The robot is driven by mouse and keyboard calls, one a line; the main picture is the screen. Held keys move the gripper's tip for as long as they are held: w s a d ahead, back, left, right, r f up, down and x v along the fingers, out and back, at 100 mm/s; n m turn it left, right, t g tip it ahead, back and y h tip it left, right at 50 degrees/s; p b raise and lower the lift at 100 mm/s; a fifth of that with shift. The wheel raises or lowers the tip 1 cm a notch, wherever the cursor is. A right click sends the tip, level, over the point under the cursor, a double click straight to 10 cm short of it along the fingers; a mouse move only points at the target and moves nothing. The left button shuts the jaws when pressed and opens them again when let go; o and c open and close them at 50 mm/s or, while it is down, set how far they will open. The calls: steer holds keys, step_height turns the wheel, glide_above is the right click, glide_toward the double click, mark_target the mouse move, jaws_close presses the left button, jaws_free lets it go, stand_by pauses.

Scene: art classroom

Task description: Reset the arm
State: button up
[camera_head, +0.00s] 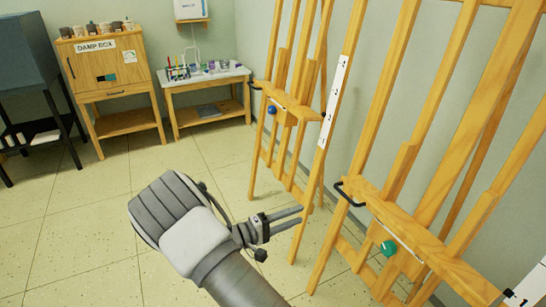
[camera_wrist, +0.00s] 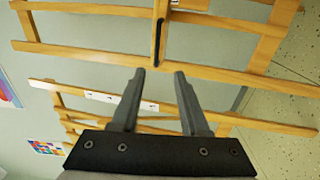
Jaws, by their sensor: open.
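My gripper (camera_head: 288,219) is at the end of my grey arm in the head view, held above the floor and pointing right toward the wooden easels. Its two fingers are apart with nothing between them. In the wrist view, my gripper (camera_wrist: 159,75) shows both dark fingers spread, with easel bars beyond them. I cannot tell the exact gap between the fingertips and the nearest easel.
Wooden easels (camera_head: 402,229) and (camera_head: 290,106) stand along the right wall, close to my gripper. A damp box cabinet (camera_head: 112,71) and a small table (camera_head: 209,84) with art supplies stand at the back. Tiled floor (camera_head: 70,230) is clear at left.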

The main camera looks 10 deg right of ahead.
steer(key=s+d+r+m+g+y, duration=0.2)
steer(key=s+d+r+g+y, duration=0.15)
steer(key=s+r, duration=0.2)
steer(key=s+d+r+m+g+y, duration=0.25)
steer(key=s+r+g+y, duration=0.2)
steer(key=s, duration=0.25)
steer(key=s+a+r+t+y, duration=0.2)
steer(key=s+r+t+y, duration=0.25)
steer(key=s+r, duration=0.2)
steer(key=s+a+r+t+y, duration=0.3)
steer(key=s+r+y, duration=0.25)
steer(key=s, duration=0.25)
step_height(320, 180, up, 22)
steer(key=h+p, duration=0.1)
steer(key=p, duration=2)
steer(key=shift+d, duration=0.25)
steer(key=shift+w+d, duration=0.1)
steer(key=shift+d, duration=0.05)
